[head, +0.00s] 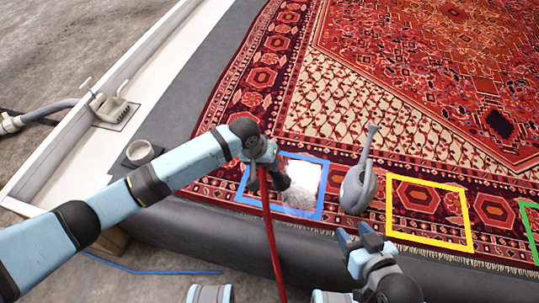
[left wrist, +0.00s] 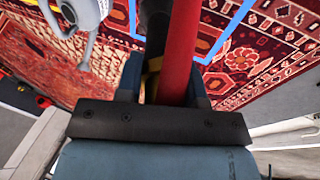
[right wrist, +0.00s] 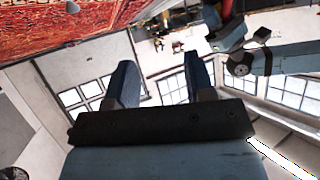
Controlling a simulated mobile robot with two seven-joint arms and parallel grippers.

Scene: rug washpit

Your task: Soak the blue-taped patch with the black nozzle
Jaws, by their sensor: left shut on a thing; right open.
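The blue-taped patch (head: 322,190) is a blue tape square on the patterned rug, beside the rug's front edge. A bright white, hazy area (head: 303,178) fills much of its inside; I cannot tell whether it is spray, foam or glare. My left gripper (head: 263,158) is above the patch's left part, shut on a dark tool with a red hose (head: 270,225) hanging from it. The black nozzle (head: 280,182) points into the square. The left wrist view shows the red hose (left wrist: 180,50) and a black tube between the fingers. My right gripper (head: 362,238) is open and empty, near the rug's front edge.
A grey watering can (head: 356,190) stands on the rug between the blue and yellow squares (head: 430,243). A green-taped square (head: 530,235) is at the right edge. A pale cup (head: 140,152) and a pale fitting (head: 108,105) sit at left along the white ledge.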

